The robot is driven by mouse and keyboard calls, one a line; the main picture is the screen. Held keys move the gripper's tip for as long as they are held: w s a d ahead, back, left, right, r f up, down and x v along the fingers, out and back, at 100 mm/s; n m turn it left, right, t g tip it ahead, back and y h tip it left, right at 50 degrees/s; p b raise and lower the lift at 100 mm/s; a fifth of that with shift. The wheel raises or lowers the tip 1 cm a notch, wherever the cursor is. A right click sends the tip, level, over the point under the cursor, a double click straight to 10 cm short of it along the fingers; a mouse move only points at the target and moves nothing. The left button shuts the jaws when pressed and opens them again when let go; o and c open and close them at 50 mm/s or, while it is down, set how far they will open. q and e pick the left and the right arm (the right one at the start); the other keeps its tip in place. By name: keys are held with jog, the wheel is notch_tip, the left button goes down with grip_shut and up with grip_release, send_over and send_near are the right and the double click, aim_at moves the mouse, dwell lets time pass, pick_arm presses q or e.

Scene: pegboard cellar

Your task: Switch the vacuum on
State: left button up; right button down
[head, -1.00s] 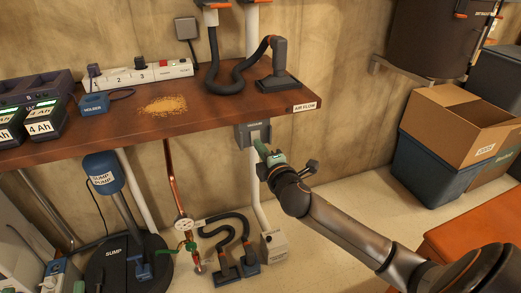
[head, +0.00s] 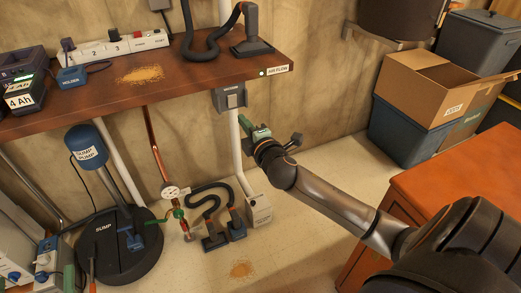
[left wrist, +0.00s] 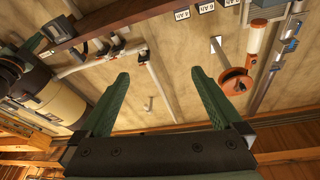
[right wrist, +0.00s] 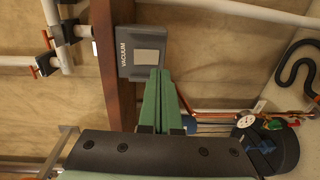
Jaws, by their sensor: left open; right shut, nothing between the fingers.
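The vacuum switch is a grey box (head: 230,97) under the bench's front right corner in the head view. In the right wrist view the box (right wrist: 126,66) reads VACUUM and has a pale rectangular plate on its face. A small pale-green light (head: 262,72) shows beside the AIR FLOW label (head: 278,71) on the bench edge. My right gripper (head: 246,121) is shut and empty, just below and right of the box, apparently apart from it. Its closed fingertips (right wrist: 160,72) overlap the box's lower edge in the right wrist view. My left gripper (left wrist: 160,74) is open and empty.
A black hose with a floor nozzle (head: 251,47) lies on the bench (head: 190,85). Sawdust-like piles lie on the bench (head: 140,75) and floor (head: 242,269). Hoses (head: 215,215) and a sump (head: 115,250) stand below. An orange cabinet (head: 440,180) is at right.

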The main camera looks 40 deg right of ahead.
pick_arm(q)
jog(key=f, duration=0.1)
jog(key=f+g, duration=0.1)
jog(key=w+f+n+y, duration=0.1)
jog(key=shift+f+g, duration=0.3)
jog(key=shift+f, duration=0.1)
pick_arm(e)
jog(key=f+v, duration=0.2)
jog(key=v, duration=0.6)
jog(key=shift+s, duration=0.2)
